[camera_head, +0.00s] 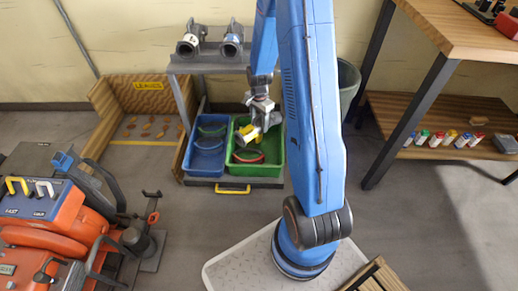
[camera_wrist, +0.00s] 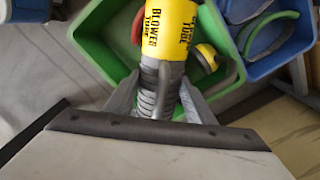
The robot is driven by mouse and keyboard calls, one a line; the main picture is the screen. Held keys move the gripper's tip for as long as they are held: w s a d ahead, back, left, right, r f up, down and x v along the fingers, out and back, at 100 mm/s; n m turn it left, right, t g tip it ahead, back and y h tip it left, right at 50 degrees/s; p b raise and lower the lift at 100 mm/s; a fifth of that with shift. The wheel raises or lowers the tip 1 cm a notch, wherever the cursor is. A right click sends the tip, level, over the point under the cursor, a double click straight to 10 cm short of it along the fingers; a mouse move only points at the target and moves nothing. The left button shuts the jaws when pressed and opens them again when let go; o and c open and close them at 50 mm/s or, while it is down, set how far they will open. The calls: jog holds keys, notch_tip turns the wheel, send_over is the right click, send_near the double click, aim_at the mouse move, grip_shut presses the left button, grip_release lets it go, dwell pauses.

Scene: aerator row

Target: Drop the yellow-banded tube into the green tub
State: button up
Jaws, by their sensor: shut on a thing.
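The yellow-banded tube (camera_head: 247,133) is held over the green tub (camera_head: 256,174) in the head view. Its yellow band, marked BLOWER TUBE, shows large in the wrist view (camera_wrist: 166,32), with the ribbed dark part below it between the fingers. My gripper (camera_head: 261,103) is shut on the tube; its fingers also show in the wrist view (camera_wrist: 160,100). The green tub spreads behind the tube in the wrist view (camera_wrist: 88,48). A red curved piece (camera_head: 248,157) lies in it. The tube hides part of the tub's inside.
A blue tub (camera_head: 206,163) stands left of the green one. A wooden leaves bin (camera_head: 142,112) is at left, a workbench (camera_head: 470,45) at right. Open floor lies in front.

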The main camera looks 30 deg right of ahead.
jog(key=shift+f, duration=0.8)
jog(key=o, duration=1.3)
jog(key=shift+r, duration=0.1)
notch_tip(320, 180, up, 16)
jog(key=shift+f, duration=0.1)
jog(key=shift+r, duration=0.7)
